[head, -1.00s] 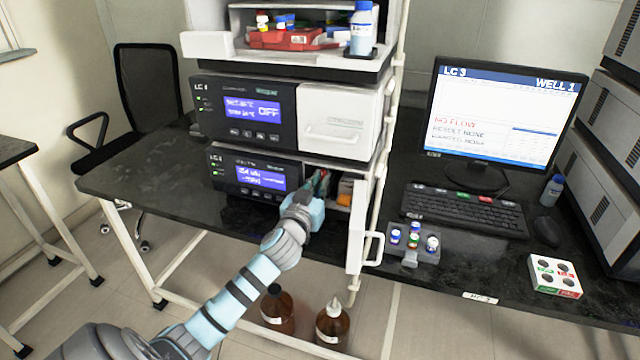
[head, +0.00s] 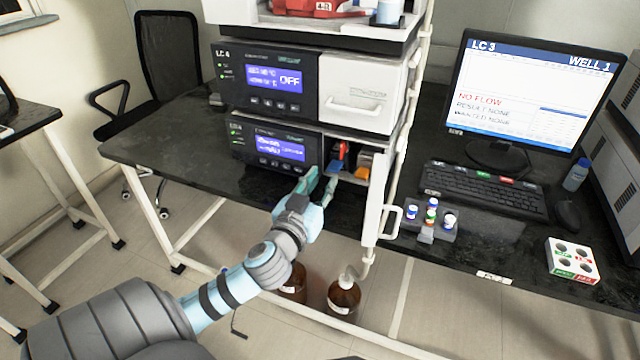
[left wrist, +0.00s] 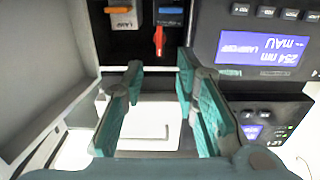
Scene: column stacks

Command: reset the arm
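My left arm (head: 265,268) reaches in from the lower left in the head view. My left gripper (head: 322,184) is in front of the lower instrument's open compartment, its teal fingers pointing at it. In the left wrist view the gripper (left wrist: 160,80) is open, with a clear gap between the fingers and nothing held. Beyond the fingertips is the dark compartment with a red lever (left wrist: 159,40), a blue part (left wrist: 171,14) and an orange-and-white part (left wrist: 122,12). My right gripper is not in view.
The compartment's white door (head: 376,205) stands open at the right of the gripper. The lower display unit (head: 278,149) is at its left. Brown bottles (head: 343,297) stand below. A small vial rack (head: 430,232), keyboard (head: 483,189) and white holder (head: 572,260) are on the right bench.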

